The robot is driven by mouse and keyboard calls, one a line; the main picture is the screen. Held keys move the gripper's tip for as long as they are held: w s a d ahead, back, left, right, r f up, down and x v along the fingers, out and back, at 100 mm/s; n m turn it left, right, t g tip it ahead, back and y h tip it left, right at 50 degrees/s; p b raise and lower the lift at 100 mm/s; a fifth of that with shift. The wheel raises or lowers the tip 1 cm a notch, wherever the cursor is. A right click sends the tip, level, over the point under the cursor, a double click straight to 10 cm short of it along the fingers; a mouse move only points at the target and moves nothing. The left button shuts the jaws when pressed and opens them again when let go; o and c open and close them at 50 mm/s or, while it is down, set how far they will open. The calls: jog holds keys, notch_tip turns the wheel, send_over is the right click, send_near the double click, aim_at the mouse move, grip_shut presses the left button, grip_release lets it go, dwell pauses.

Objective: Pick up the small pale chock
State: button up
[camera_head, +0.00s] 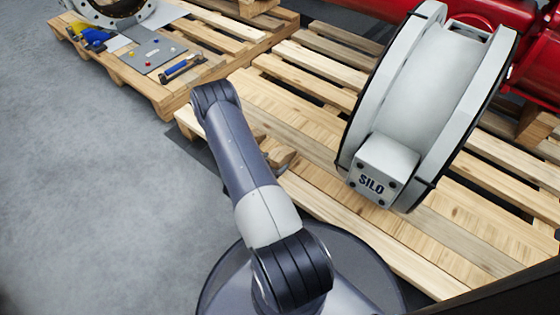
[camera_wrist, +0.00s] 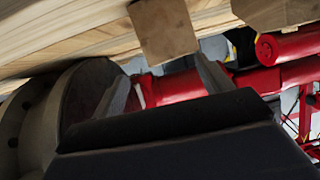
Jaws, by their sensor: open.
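A small tan wooden block (camera_wrist: 163,30), which looks like the chock, shows at the top middle of the wrist view, beyond my fingertips. In the head view a small wooden block (camera_head: 281,157) shows just right of my arm, at the near edge of the pallet; I cannot tell for sure that it is the same one. My gripper (camera_wrist: 168,78) is open, with its fingers apart and nothing held between them. In the head view my own arm hides most of the gripper.
A white wheel-shaped valve part marked SILO (camera_head: 372,186) stands on the wooden pallet (camera_head: 300,98), right of my arm. Red pipework (camera_head: 480,12) lies behind it. A second pallet (camera_head: 150,88) at upper left carries tools and a grey plate (camera_head: 152,55). The grey floor at left is clear.

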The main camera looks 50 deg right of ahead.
aim_at(277, 157)
jog(key=shift+o, duration=0.3)
jog(key=shift+w+d+f, duration=0.5)
jog(key=shift+d+f, duration=0.05)
jog(key=shift+d, duration=0.15)
jog(key=shift+d+f+b, duration=0.2)
jog(key=shift+d+b, duration=0.05)
jog(key=shift+b, duration=0.15)
jog(key=b+x, duration=0.2)
jog(key=x, duration=0.2)
jog(key=shift+w+d+f, duration=0.1)
jog(key=shift+w+d, duration=0.1)
jog(key=shift+d, duration=0.05)
jog(key=shift+c, duration=0.2)
jog(key=shift+w, duration=0.1)
jog(key=c, duration=1.1)
